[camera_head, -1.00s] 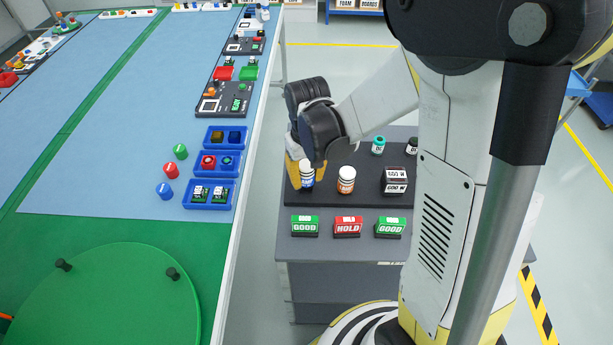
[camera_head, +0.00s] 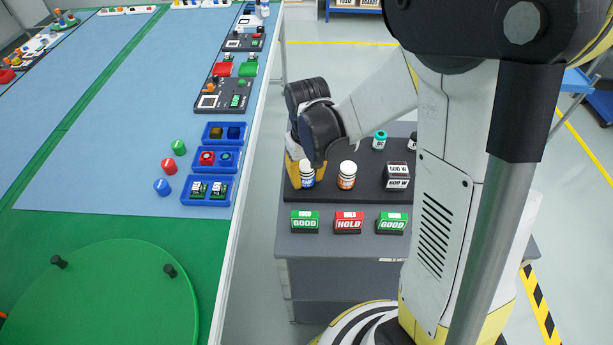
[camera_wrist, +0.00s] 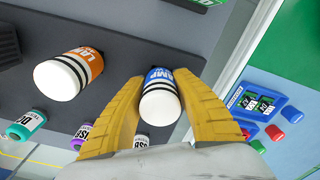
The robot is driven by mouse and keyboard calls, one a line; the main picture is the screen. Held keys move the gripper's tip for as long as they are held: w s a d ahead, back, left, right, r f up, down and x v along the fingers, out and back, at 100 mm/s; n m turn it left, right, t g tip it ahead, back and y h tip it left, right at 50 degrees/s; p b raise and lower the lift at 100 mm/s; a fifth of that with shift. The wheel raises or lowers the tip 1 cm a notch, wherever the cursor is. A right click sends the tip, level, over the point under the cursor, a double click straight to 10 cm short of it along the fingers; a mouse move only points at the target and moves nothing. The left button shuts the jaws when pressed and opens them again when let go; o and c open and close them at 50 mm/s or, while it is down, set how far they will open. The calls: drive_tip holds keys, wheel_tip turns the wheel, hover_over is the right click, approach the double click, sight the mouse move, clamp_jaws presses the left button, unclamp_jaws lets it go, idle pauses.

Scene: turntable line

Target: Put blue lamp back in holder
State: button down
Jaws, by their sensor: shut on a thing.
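The blue lamp (camera_head: 307,174) has a white ribbed top and a blue label band. It stands upright at the left end of the dark tray (camera_head: 330,195) on the grey side table. My gripper (camera_wrist: 157,95) has its two yellow fingers on either side of the lamp and is shut on it. In the wrist view the blue lamp (camera_wrist: 160,97) sits between the fingers. The lamp's base and any holder under it are hidden. An orange lamp (camera_head: 347,175) stands just to its right, also in the wrist view (camera_wrist: 68,75), apart from my fingers.
A black box (camera_head: 397,177) and a teal-capped bottle (camera_head: 379,140) stand on the same tray. Green and red sign blocks (camera_head: 348,222) line the table's front. To the left, across a gap, the line table holds blue trays (camera_head: 206,204) and a green turntable (camera_head: 110,300).

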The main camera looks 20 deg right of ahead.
drive_tip(key=shift+f, duration=0.2)
drive_tip(key=c, duration=1)
unclamp_jaws()
drive_tip(key=shift+r, duration=0.2)
drive_tip(key=r, duration=1.1)
drive_tip(key=shift+s+r, duration=0.25)
drive_tip(key=shift+r, duration=0.15)
drive_tip(key=shift+s+r+m+t, duration=0.15)
drive_tip(key=shift+s+r+t, duration=0.85)
drive_tip(key=shift+s, duration=0.9)
drive_tip(key=shift+s+r+m+t, duration=0.2)
drive_tip(key=shift+s+r+t, duration=0.4)
drive_tip(key=shift+s+t, duration=1)
drive_tip(key=shift+s+r+m+t, duration=0.15)
drive_tip(key=shift+s+r+t, duration=0.65)
drive_tip(key=shift+s, duration=1.4)
